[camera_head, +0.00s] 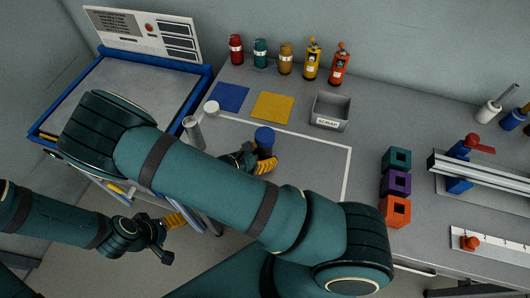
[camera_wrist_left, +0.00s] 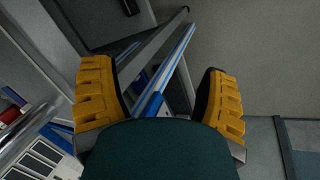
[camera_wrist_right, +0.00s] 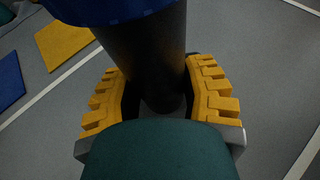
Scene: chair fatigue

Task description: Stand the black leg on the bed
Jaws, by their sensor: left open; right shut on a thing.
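The black leg (camera_wrist_right: 145,55) is a dark cylinder with a blue end, and it stands roughly upright between the yellow pads of my right gripper (camera_wrist_right: 158,95). In the head view, its blue end (camera_head: 264,136) shows on top, while my right gripper (camera_head: 258,160) is shut around it lower down, partly hidden by my arm. Whether its lower end touches the bench cannot be told. My left gripper (camera_head: 168,228) is open and empty, low beside the bench at the left; its spread pads (camera_wrist_left: 156,85) show in the left wrist view. I cannot tell which surface is the bed.
A white-outlined grey area (camera_head: 320,160) surrounds the leg. Blue (camera_head: 230,97) and yellow (camera_head: 272,107) squares, a scrap bin (camera_head: 331,111) and a clear cylinder (camera_head: 194,133) are nearby. Coloured blocks (camera_head: 396,183) and a rail fixture (camera_head: 485,172) stand right. A blue-rimmed tray (camera_head: 125,90) is left.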

